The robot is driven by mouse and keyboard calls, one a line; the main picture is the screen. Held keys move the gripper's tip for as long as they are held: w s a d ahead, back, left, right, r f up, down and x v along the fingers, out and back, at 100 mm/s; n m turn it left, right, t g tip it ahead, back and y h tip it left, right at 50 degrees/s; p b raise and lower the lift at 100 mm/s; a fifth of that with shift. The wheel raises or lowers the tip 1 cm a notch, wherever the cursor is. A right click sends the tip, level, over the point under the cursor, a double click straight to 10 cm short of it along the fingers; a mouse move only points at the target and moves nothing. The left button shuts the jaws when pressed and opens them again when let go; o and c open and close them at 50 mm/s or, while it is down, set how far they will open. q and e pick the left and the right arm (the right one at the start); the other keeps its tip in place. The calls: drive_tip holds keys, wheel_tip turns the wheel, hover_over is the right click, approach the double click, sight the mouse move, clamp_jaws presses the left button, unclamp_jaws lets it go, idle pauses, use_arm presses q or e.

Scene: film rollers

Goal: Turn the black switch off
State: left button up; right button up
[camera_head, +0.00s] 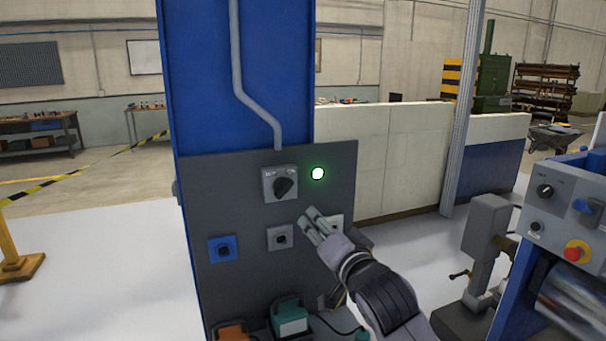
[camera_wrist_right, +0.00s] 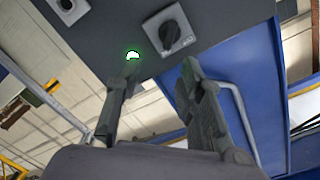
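The black switch (camera_head: 284,187) is a rotary knob on a grey square plate, mounted on a dark grey panel (camera_head: 335,160). Its handle tilts toward the upper right; the small lettering above it is hard to read. A green lamp (camera_head: 317,173) to its right is lit. My right gripper (camera_head: 312,214) is just below and right of the switch, not touching it. In the right wrist view, my right gripper (camera_wrist_right: 161,72) has its two fingers apart with nothing between them. The switch (camera_wrist_right: 169,32) and lamp (camera_wrist_right: 132,56) show beyond the fingertips there. My left gripper is out of view.
A blue socket (camera_head: 222,248) and a grey socket (camera_head: 280,238) sit lower on the panel. Green (camera_head: 289,318) and orange (camera_head: 232,332) objects are at its bottom. A blue machine with a red button (camera_head: 577,251) stands at right.

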drive_tip(key=r, duration=0.2)
drive_tip(key=p, duration=0.2)
approach(290, 185)
drive_tip(key=p+x, duration=0.3)
drive_tip(key=x, duration=0.4)
drive_tip(key=shift+w, duration=0.2)
drive_tip(key=shift+x, duration=0.8)
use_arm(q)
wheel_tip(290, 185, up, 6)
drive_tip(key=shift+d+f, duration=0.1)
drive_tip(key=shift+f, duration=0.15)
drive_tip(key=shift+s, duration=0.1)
use_arm(e)
clamp_jaws()
